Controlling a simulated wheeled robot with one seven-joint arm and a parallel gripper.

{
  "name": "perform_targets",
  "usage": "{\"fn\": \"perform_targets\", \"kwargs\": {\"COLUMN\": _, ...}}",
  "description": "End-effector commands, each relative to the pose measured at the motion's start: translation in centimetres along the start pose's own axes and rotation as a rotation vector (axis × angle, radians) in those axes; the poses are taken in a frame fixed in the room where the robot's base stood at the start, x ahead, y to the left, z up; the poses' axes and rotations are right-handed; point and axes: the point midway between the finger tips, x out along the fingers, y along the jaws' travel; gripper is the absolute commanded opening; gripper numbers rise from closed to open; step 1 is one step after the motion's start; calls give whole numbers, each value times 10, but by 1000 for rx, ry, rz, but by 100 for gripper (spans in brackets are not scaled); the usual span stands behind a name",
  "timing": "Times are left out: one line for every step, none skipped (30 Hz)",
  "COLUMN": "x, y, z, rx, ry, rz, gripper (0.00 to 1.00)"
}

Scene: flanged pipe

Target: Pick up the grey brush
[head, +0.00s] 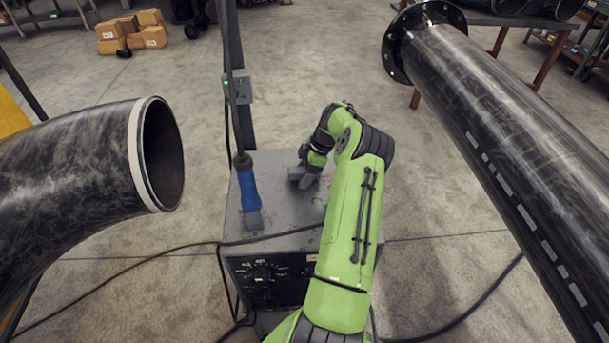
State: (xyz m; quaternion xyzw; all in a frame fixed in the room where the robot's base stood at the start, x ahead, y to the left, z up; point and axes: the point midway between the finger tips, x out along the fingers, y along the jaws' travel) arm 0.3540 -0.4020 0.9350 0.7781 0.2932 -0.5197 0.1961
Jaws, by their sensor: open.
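My gripper (303,178) is a small dark grey shape at the end of my green arm, low over the top of a grey metal cabinet (285,226). Its jaws are open, but the fingers are too small and partly covered by my arm to make out clearly. I cannot make out a grey brush for certain. Any grey piece at the jaws blends with the gripper and the cabinet top. A blue tool (248,190) with a dark round end and a grey block at its near end is on the cabinet, left of my gripper and apart from it.
A dark bent pipe (75,165) with a pale rim reaches in from the left. A long dark flanged pipe (510,130) runs along the right. A post (233,60) with a small box rises behind the cabinet. Cables (130,262) cross the floor. Cardboard boxes (132,32) lie far left.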

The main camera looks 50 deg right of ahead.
Motion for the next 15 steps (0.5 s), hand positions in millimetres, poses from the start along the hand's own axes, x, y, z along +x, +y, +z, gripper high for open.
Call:
{"fn": "perform_targets", "kwargs": {"x": 1, "y": 0, "z": 0, "rx": 0, "ry": 0, "rz": 0, "gripper": 66}}
{"fn": "perform_targets", "kwargs": {"x": 2, "y": 0, "z": 1, "rx": 0, "ry": 0, "rz": -1, "gripper": 66}}
{"fn": "perform_targets", "kwargs": {"x": 2, "y": 0, "z": 1, "rx": 0, "ry": -1, "rz": -1, "gripper": 66}}
{"fn": "perform_targets", "kwargs": {"x": 2, "y": 0, "z": 1, "rx": 0, "ry": -1, "rz": -1, "gripper": 64}}
{"fn": "perform_targets", "kwargs": {"x": 2, "y": 0, "z": 1, "rx": 0, "ry": -1, "rz": -1, "gripper": 60}}
{"fn": "perform_targets", "kwargs": {"x": 2, "y": 0, "z": 1, "rx": 0, "ry": -1, "rz": -1, "gripper": 54}}
{"fn": "perform_targets", "kwargs": {"x": 2, "y": 0, "z": 1, "rx": 0, "ry": -1, "rz": -1, "gripper": 49}}
{"fn": "perform_targets", "kwargs": {"x": 2, "y": 0, "z": 1, "rx": 0, "ry": -1, "rz": -1, "gripper": 44}}
{"fn": "perform_targets", "kwargs": {"x": 2, "y": 0, "z": 1, "rx": 0, "ry": -1, "rz": -1, "gripper": 38}}
{"fn": "perform_targets", "kwargs": {"x": 2, "y": 0, "z": 1, "rx": 0, "ry": -1, "rz": -1, "gripper": 34}}
{"fn": "perform_targets", "kwargs": {"x": 2, "y": 0, "z": 1, "rx": 0, "ry": -1, "rz": -1, "gripper": 29}}
{"fn": "perform_targets", "kwargs": {"x": 2, "y": 0, "z": 1, "rx": 0, "ry": 0, "rz": -1, "gripper": 23}}
{"fn": "perform_targets", "kwargs": {"x": 2, "y": 0, "z": 1, "rx": 0, "ry": 0, "rz": -1, "gripper": 18}}
{"fn": "perform_targets", "kwargs": {"x": 2, "y": 0, "z": 1, "rx": 0, "ry": 0, "rz": -1, "gripper": 14}}
{"fn": "perform_targets", "kwargs": {"x": 2, "y": 0, "z": 1, "rx": 0, "ry": 0, "rz": -1, "gripper": 8}}
